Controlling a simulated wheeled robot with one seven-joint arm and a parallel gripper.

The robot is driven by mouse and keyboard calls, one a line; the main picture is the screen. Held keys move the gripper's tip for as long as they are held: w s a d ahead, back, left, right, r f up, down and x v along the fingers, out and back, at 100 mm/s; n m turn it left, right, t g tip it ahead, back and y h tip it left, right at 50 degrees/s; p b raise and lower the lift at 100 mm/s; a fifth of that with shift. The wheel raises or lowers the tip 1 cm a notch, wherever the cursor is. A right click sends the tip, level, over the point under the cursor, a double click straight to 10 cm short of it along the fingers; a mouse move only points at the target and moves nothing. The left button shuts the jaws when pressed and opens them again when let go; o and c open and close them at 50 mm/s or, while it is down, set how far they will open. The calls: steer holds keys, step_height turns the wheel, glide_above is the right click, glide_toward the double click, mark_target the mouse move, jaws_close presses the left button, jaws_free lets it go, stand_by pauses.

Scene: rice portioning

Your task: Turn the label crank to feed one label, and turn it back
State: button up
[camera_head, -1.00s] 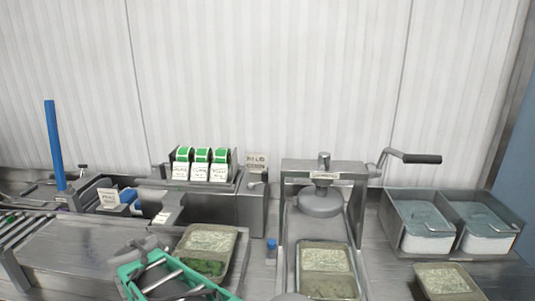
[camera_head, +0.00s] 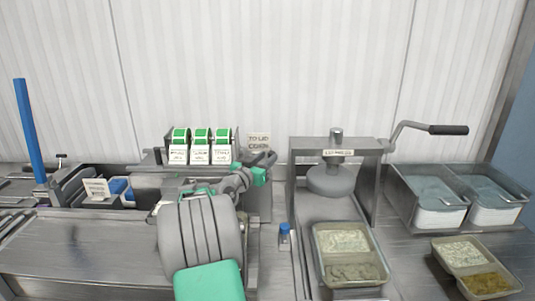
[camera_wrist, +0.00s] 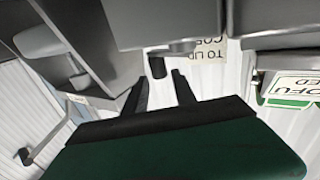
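The label dispenser (camera_head: 245,195) stands at the back, with green-and-white label rolls (camera_head: 201,146) on top. My gripper (camera_head: 268,158) is at the dispenser's right end, in front of the small sign, and hides most of the crank in the head view. In the wrist view the crank's dark round handle (camera_wrist: 157,66) points toward my gripper (camera_wrist: 162,82). The two black fingers are apart. The handle shows in the gap just beyond the fingertips, nearer the left finger; I cannot tell whether they touch. The wrist view is upside down.
A sign (camera_head: 259,141) stands behind my gripper. The lid press (camera_head: 335,145) with its long handle (camera_head: 447,130) stands to the right, a filled tray (camera_head: 348,254) before it. A blue-capped bottle (camera_head: 285,236) stands between.

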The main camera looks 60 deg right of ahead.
steer(key=d+p, duration=0.2)
steer(key=d, duration=0.5)
steer(key=shift+s, duration=0.15)
steer(key=shift+d+r, duration=0.1)
steer(key=shift+c, duration=0.4)
jaws_close()
